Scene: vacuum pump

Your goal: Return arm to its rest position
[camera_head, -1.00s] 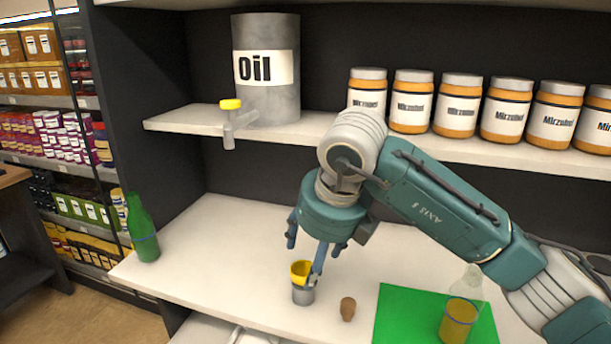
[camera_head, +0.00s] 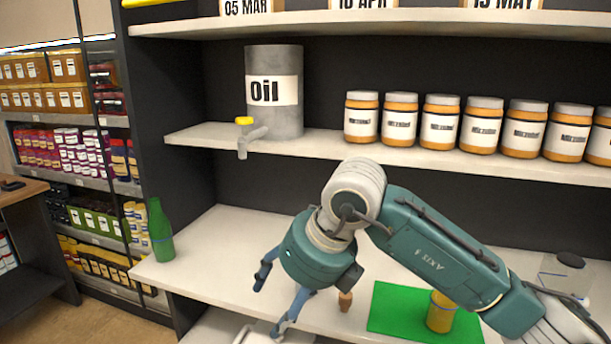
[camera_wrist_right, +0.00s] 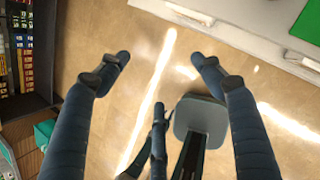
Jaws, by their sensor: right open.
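My right arm (camera_head: 440,250) reaches in from the right over the lower shelf in the head view. Its gripper (camera_head: 272,300) hangs in front of the shelf's front edge, fingers spread and empty. The right wrist view shows the open gripper (camera_wrist_right: 160,58) pointing at the tan floor with nothing between the fingers. My left gripper is in neither view. The metal cup with the yellow funnel cannot be seen and may be behind my gripper.
The lower shelf (camera_head: 215,240) holds a green bottle (camera_head: 160,235), a brown cork (camera_head: 345,301) and a green mat (camera_head: 390,305) with a yellow-filled flask (camera_head: 440,315). The upper shelf (camera_head: 310,145) holds an oil tank (camera_head: 285,115) with a yellow-topped tap and several jars (camera_head: 440,125).

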